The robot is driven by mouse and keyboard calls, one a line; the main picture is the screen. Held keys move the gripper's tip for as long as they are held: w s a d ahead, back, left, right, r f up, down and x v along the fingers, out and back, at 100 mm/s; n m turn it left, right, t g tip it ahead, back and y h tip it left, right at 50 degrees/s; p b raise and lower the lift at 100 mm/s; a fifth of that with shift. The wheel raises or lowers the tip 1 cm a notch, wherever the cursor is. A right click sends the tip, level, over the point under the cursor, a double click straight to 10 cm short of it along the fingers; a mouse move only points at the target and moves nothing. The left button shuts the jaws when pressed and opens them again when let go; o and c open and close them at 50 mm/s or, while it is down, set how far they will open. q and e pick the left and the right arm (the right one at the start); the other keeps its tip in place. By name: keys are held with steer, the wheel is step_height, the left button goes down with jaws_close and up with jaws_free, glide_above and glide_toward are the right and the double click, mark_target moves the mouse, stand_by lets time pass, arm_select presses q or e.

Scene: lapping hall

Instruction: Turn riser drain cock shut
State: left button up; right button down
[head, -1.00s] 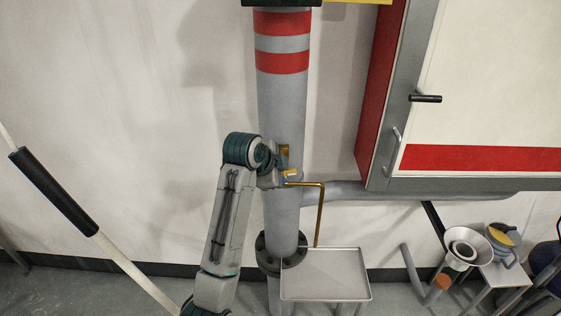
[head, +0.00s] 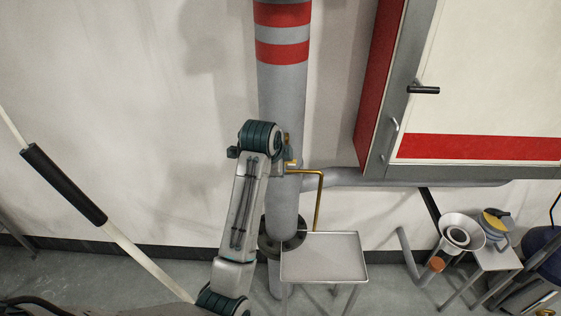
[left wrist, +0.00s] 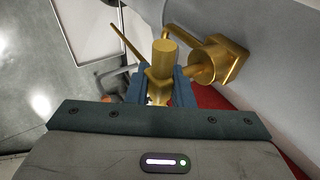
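The grey riser pipe (head: 284,100) with red bands stands upright against the wall. The brass drain cock (head: 291,164) sits on its right side, mostly hidden by my left wrist, with a brass drain pipe (head: 320,200) bent down from it. In the left wrist view, the cock's brass stub (left wrist: 207,66) and square plate (left wrist: 237,60) join the riser. My left gripper (left wrist: 160,82) has one blue finger on each side of the brass handle (left wrist: 163,58), with no clear gap. In the head view the fingers are hidden. My right gripper is out of view.
A grey metal tray (head: 325,258) stands below the drain pipe. A red and white cabinet (head: 480,110) hangs at the right, above a side pipe (head: 400,178). A small stool (head: 490,258) with a funnel (head: 462,232) is at the lower right. A pole with a black grip (head: 62,183) crosses the left.

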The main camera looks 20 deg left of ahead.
arm_select(q)
steer(key=shift+o, duration=1.3)
steer(key=shift+s+r, duration=0.1)
steer(key=v, duration=1)
steer(key=shift+s+r, duration=0.2)
steer(key=shift+w+f, duration=0.1)
